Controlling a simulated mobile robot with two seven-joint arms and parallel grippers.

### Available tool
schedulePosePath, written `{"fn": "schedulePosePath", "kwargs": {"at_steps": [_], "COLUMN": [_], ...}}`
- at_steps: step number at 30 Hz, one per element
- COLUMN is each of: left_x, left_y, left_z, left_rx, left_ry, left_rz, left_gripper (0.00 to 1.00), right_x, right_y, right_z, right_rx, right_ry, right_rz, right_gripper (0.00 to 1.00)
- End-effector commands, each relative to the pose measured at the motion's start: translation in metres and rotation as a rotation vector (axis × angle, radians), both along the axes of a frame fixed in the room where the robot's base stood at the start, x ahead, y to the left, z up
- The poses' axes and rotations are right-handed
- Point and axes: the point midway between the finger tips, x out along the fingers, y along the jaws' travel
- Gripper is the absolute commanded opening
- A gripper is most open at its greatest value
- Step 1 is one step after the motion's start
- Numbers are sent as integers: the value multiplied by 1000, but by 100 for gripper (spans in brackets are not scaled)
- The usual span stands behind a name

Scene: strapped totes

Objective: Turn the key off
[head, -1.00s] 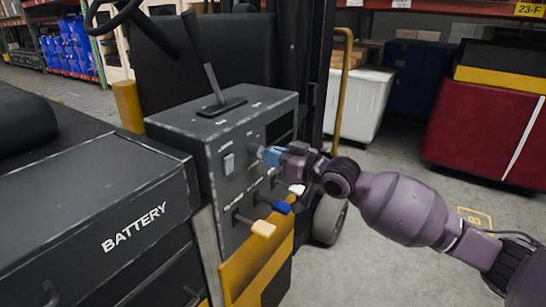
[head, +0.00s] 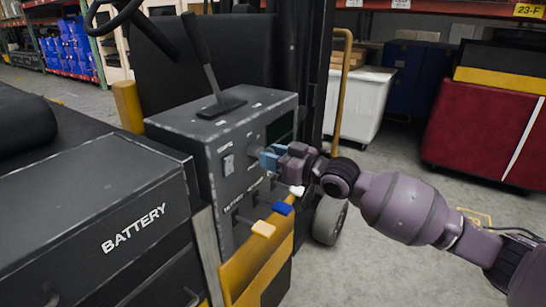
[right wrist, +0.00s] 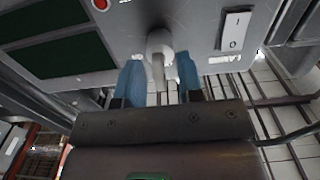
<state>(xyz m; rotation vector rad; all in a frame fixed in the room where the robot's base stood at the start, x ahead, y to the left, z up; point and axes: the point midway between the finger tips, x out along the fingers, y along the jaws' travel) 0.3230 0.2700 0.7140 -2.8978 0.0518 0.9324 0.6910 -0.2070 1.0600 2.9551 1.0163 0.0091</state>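The key (head: 256,151) sits in the front face of the grey control panel (head: 230,190), mostly hidden by my right gripper in the head view. In the right wrist view, the pale key (right wrist: 159,47) sticks out from the panel between my blue fingertips. My right gripper (head: 268,157) is at the key, with one finger on each side of it. In the right wrist view, my right gripper (right wrist: 160,82) is open, with narrow gaps beside the key. Which way the key is turned is hard to tell. My left gripper is not in view.
A rocker switch (head: 228,164) is left of the key and a dark screen (head: 280,128) right of it. Orange (head: 263,229), blue (head: 282,208) and white (head: 297,190) lever ends stick out below. A tall lever (head: 203,60) stands on top. A battery box (head: 130,215) is at left.

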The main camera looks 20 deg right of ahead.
Motion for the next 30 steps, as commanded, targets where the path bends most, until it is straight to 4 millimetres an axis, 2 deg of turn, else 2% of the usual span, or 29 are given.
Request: {"fn": "schedulePosePath", "kwargs": {"at_steps": [11, 24, 30], "left_x": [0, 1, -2], "left_y": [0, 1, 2], "left_z": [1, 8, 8], "left_rx": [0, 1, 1], "left_ry": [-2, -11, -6], "left_rz": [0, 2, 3], "left_gripper": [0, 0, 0], "right_x": [-6, -63, -79], "right_y": [-6, -49, -63], "right_z": [0, 0, 0], "right_rx": [0, -1, -1], "right_ry": [2, 2, 1], "right_rz": [-2, -1, -1], "right_gripper": [34, 34, 34]}}
